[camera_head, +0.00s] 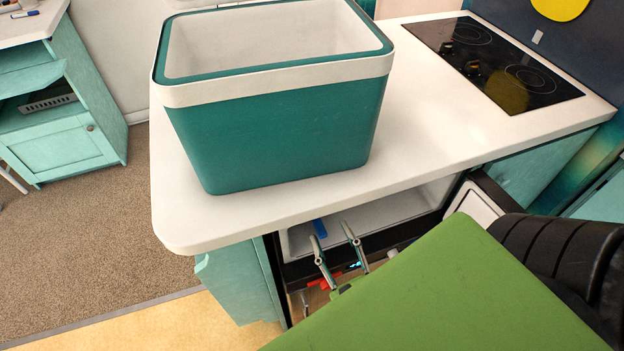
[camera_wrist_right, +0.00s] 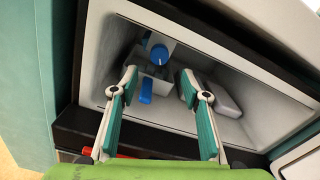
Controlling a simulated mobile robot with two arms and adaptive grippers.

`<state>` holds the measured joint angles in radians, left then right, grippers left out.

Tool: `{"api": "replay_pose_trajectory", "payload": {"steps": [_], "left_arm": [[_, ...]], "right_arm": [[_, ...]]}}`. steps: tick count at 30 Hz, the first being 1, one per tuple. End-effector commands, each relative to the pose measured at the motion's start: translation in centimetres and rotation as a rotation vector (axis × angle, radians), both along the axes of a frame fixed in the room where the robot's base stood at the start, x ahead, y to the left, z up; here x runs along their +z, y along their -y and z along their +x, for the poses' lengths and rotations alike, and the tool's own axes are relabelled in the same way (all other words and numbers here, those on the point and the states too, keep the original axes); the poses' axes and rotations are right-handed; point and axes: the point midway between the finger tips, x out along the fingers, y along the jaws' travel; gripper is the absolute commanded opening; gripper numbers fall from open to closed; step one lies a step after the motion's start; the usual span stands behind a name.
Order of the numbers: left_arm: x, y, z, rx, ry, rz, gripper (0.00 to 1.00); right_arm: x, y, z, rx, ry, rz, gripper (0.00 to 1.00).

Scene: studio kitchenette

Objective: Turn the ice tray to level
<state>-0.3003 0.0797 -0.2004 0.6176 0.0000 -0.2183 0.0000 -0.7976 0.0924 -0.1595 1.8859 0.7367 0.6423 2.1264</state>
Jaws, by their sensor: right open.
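My right gripper (camera_head: 330,232) reaches into the open mouth of the compartment under the counter. In the right wrist view my right gripper (camera_wrist_right: 158,73) has its two teal-and-grey fingers spread wide, with nothing between them. Beyond the fingertips, at the back of the compartment, are a round blue knob (camera_wrist_right: 159,54) on a pale housing and a blue bar (camera_wrist_right: 146,90) below it. A pale grey elongated piece (camera_wrist_right: 224,98) sits partly behind the right-hand finger. I cannot tell which part is the ice tray or how it is tilted. My left gripper is out of view.
The compartment's white walls (camera_wrist_right: 98,55) and black front frame (camera_wrist_right: 85,122) surround the fingers closely. A large teal cooler box (camera_head: 285,130) stands on the white counter (camera_head: 440,130) above. A black cooktop (camera_head: 495,62) is at the back right. The compartment's open door (camera_head: 475,205) is on the right.

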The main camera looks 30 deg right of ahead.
Motion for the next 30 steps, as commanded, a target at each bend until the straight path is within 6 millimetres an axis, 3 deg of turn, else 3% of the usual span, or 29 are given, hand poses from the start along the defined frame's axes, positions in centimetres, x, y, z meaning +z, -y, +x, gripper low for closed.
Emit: {"api": "replay_pose_trajectory", "payload": {"steps": [9, 15, 21, 30], "left_arm": [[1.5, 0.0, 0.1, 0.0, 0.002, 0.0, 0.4], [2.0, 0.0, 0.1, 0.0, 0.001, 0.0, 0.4], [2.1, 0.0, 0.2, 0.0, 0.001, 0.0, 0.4], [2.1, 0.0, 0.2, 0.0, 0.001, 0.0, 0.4]], "right_arm": [[0.5, 1.6, 6.9, -0.001, 0.006, 0.0, 0.42], [0.3, 2.3, 10.0, 0.001, 0.003, -0.003, 0.42], [0.2, 2.7, 11.3, 0.001, 0.0, -0.002, 0.42], [0.1, 2.7, 11.4, 0.001, 0.0, -0.002, 0.4]]}}
